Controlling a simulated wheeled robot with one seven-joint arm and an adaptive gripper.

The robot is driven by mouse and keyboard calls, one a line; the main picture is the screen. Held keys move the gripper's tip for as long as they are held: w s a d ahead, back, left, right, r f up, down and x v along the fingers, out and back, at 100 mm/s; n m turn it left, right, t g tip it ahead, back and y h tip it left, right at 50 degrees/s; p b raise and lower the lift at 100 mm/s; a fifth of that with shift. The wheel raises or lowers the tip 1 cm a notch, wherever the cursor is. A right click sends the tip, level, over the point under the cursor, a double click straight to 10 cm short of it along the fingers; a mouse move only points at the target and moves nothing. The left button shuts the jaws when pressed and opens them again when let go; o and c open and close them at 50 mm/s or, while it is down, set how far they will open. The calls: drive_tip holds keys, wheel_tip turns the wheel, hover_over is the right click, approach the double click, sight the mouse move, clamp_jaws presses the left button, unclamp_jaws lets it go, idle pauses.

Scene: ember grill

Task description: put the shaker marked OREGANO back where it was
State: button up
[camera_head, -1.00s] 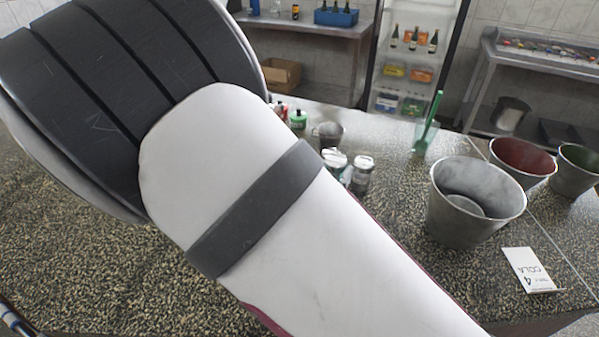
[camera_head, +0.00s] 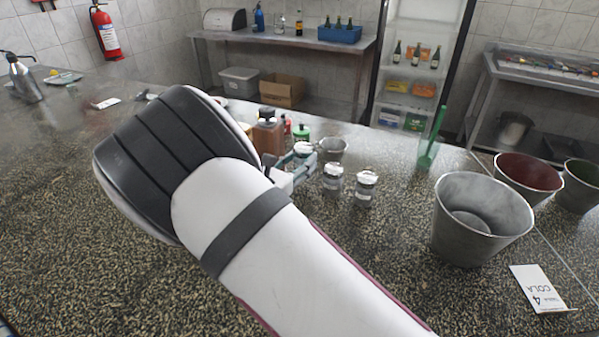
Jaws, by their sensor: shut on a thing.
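My gripper (camera_head: 304,162) reaches out from behind my arm over the speckled counter. It is shut on a metal-topped shaker (camera_head: 303,149), mostly hidden by the fingers; I cannot read its label. Two similar shakers with metal lids stand upright on the counter just right of the gripper: the nearer-left one (camera_head: 333,180) and one further right (camera_head: 365,190). Their markings are too small to read. I cannot tell whether the held shaker touches the counter.
A small metal cup (camera_head: 331,149), a green-capped bottle (camera_head: 301,133) and a brown bottle (camera_head: 268,135) stand behind the gripper. The counter before the two shakers is clear.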

drive_tip(key=shift+f, duration=1.7)
drive_tip(key=shift+f, duration=0.15)
drive_tip(key=o, duration=1)
drive_tip(key=shift+c, duration=0.2)
drive_tip(key=shift+r, duration=0.2)
drive_tip(key=v, duration=1.2)
